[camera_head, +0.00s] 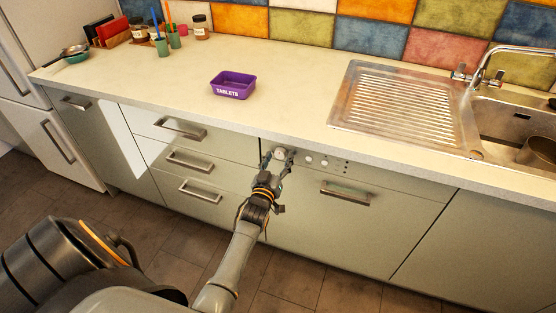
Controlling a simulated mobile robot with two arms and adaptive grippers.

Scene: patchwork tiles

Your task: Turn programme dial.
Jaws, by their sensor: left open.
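The dishwasher door (320,218) is shut, with a metal bar handle (346,192) to the right of my gripper. The dial's marking is too small to read. My right gripper is not in view.
Small round buttons (309,159) sit right of the dial. A purple tablets box (233,85) stands on the counter (165,72). Drawer handles (190,162) jut out on the left. A sink (510,120) with a ribbed drainer (400,105) is at right.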

